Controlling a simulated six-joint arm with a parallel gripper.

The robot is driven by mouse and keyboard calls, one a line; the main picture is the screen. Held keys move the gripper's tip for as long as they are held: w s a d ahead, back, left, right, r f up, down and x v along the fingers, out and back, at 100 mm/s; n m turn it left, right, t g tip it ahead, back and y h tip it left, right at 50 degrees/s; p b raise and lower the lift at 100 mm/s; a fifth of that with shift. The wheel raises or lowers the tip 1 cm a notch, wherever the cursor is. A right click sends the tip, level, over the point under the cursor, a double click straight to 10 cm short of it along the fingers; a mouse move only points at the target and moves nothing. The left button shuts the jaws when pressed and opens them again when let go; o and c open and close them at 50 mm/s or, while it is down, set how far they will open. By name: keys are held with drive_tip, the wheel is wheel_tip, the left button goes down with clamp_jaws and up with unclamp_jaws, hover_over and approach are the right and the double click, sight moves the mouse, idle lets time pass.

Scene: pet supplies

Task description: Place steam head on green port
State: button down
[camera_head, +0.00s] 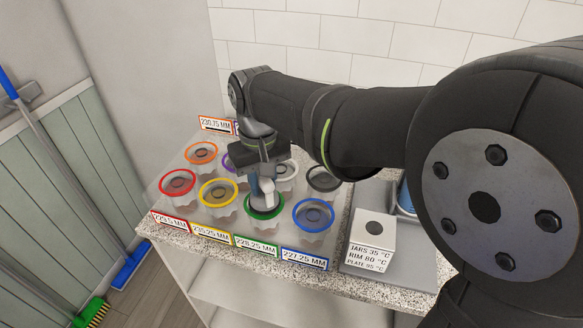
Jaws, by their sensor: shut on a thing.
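My gripper (263,172) points down over the front row of jars and is shut on the steam head (266,191), a small pale grey and bluish piece. The steam head is at the green port (264,213), a jar with a green ring in the front row. Its lower end appears within the green ring. I cannot tell whether it touches the port or hangs just above it. My gripper hides part of the steam head and the back of the green ring.
Other ringed jars stand close around: red (177,182), yellow (217,192), blue (313,214), orange (201,152), black (324,180), and purple and white ones partly hidden. Size labels line the counter's front edge. A white box (371,240) stands in a grey tray at right.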

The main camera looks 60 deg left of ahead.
drive_tip(key=shift+f, duration=0.3)
drive_tip(key=shift+f, duration=0.2)
drive_tip(key=c, duration=1.2)
unclamp_jaws()
drive_tip(key=shift+o, duration=0.2)
drive_tip(key=shift+r, duration=0.1)
wheel_tip(320, 180, up, 12)
drive_tip(key=shift+r, duration=0.1)
